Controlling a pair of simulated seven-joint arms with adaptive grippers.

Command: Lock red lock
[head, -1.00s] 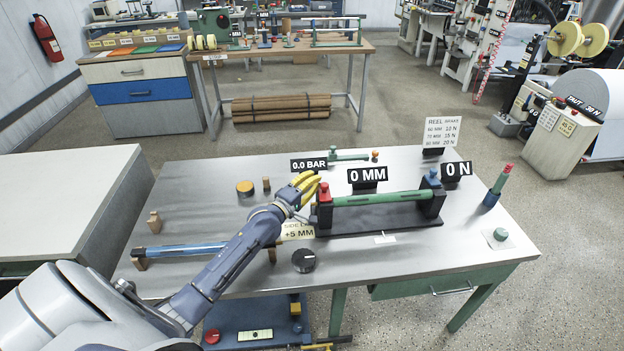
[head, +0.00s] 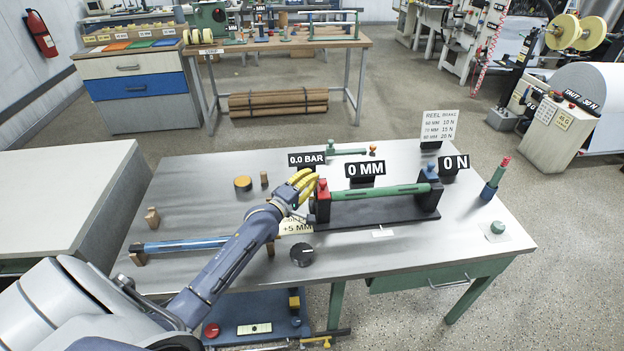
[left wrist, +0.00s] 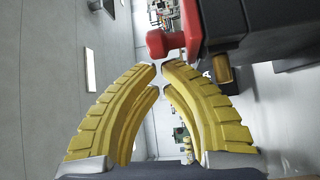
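The red lock (head: 322,185) is a red knob on top of the dark left post of the roll stand (head: 375,216). A green roller (head: 380,192) spans the stand. In the left wrist view, the red lock (left wrist: 188,32) shows at the top, with a rounded red end just beyond the fingertips. My left gripper (head: 313,181) has yellow ribbed fingers and is just left of the lock. In the left wrist view, its fingertips (left wrist: 159,67) are nearly together with nothing visible between them. Contact with the lock cannot be told. My right gripper is not in view.
A blue lock (head: 431,173) tops the stand's right post. A "0 MM" display (head: 366,171) stands behind the stand. The table's right front is mostly clear.

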